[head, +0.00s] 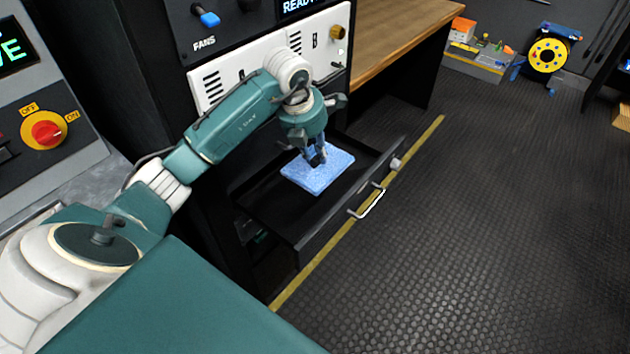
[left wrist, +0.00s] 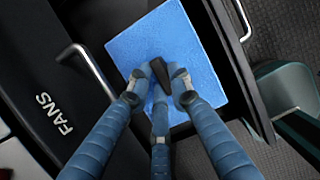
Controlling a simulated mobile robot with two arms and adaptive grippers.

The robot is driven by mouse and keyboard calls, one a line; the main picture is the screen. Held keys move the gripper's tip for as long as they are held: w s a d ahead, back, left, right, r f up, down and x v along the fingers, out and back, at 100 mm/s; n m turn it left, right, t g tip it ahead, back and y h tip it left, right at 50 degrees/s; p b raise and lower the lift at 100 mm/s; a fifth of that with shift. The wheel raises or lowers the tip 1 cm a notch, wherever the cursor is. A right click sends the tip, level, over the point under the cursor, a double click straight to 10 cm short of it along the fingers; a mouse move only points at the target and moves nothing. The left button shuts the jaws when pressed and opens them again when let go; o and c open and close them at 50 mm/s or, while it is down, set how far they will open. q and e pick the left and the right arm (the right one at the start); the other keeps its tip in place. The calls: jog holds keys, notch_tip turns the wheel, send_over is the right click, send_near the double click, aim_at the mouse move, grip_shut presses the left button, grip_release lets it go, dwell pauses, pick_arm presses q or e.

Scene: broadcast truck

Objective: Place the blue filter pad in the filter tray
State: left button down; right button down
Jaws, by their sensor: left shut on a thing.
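The blue filter pad (head: 318,174) is a flat square, seen in the head view over the open black drawer-like tray (head: 270,204). My left gripper (head: 317,158) reaches down from above and is shut on the middle of the pad. In the left wrist view the pad (left wrist: 190,50) lies flat beneath the closed fingers (left wrist: 160,85), which cover its centre. The pad is inside the tray's outline; I cannot tell whether it touches the tray floor. My right gripper is not in view.
The tray's front has a metal handle (head: 368,202) and sticks out over the dark floor. A white panel (head: 235,80) with vents stands behind my left arm. A wooden bench (head: 400,35) is at the back. The textured floor (head: 480,230) to the right is clear.

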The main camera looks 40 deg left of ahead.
aim_at(310, 168)
pick_arm(q)
notch_tip(310, 168, down, 11)
jog(key=shift+f+p, duration=0.1)
jog(key=shift+p, duration=0.3)
jog(key=shift+f, duration=0.1)
jog(key=c, duration=1.6)
grip_release()
jog(key=shift+s+r, duration=0.1)
jog(key=shift+r, duration=0.45)
jog(key=v, duration=1.1)
jog(key=shift+s+r+b, duration=0.1)
jog(key=shift+b, duration=0.3)
